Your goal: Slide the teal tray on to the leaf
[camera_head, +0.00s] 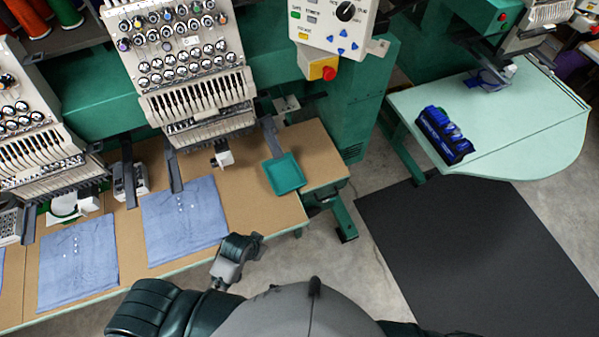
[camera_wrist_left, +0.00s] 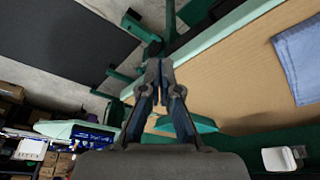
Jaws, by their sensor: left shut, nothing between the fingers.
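The teal tray (camera_head: 284,174) is a shallow square tray lying flat near the right end of the tan work table (camera_head: 240,190). A tan panel (camera_head: 325,160), which looks like the leaf, extends right of the tray; I cannot tell exactly where it joins the table. My left gripper (camera_head: 258,239) is at the table's front edge, nearer to me than the tray and apart from it. In the left wrist view its fingers (camera_wrist_left: 160,68) are shut and empty. A teal piece, apparently the tray (camera_wrist_left: 190,123), shows partly hidden behind them. My right gripper is out of view.
Blue folded cloths (camera_head: 184,220) lie left of the tray. Embroidery machine heads (camera_head: 190,75) and a dark arm (camera_head: 271,137) stand behind it. A pale green table (camera_head: 500,120) holds a blue bundle (camera_head: 443,136) at right. A black mat (camera_head: 460,260) covers the floor.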

